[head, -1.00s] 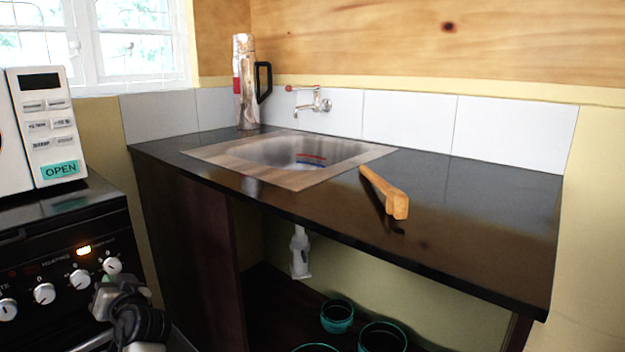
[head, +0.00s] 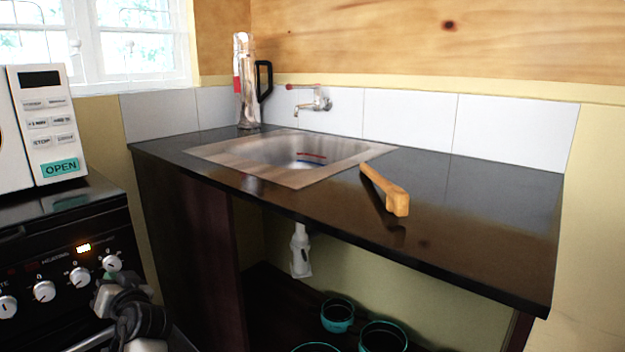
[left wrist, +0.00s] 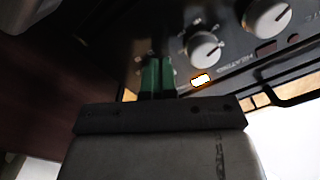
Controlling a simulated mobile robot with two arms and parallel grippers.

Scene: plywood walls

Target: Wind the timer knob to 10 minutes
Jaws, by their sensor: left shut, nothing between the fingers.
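The black oven front (head: 60,262) carries a row of white knobs. The rightmost knob (head: 112,263) is beside my left gripper (head: 108,277), which reaches up to it from below. In the left wrist view, the shut green fingertips (left wrist: 157,72) are at the panel and hide most of that knob, so I cannot tell whether they touch it. Two other knobs show there, a middle one (left wrist: 203,46) and one at the top right (left wrist: 267,16). The label naming the timer and its minute marks are too small to read. My right gripper is out of view.
An orange indicator light (head: 83,248) is lit above the knobs. A white microwave (head: 45,125) stands on the oven. To the right is a dark counter (head: 470,220) with a sink (head: 290,152), a flask (head: 246,85) and a wooden-handled tool (head: 385,190). Teal pots (head: 337,315) sit below.

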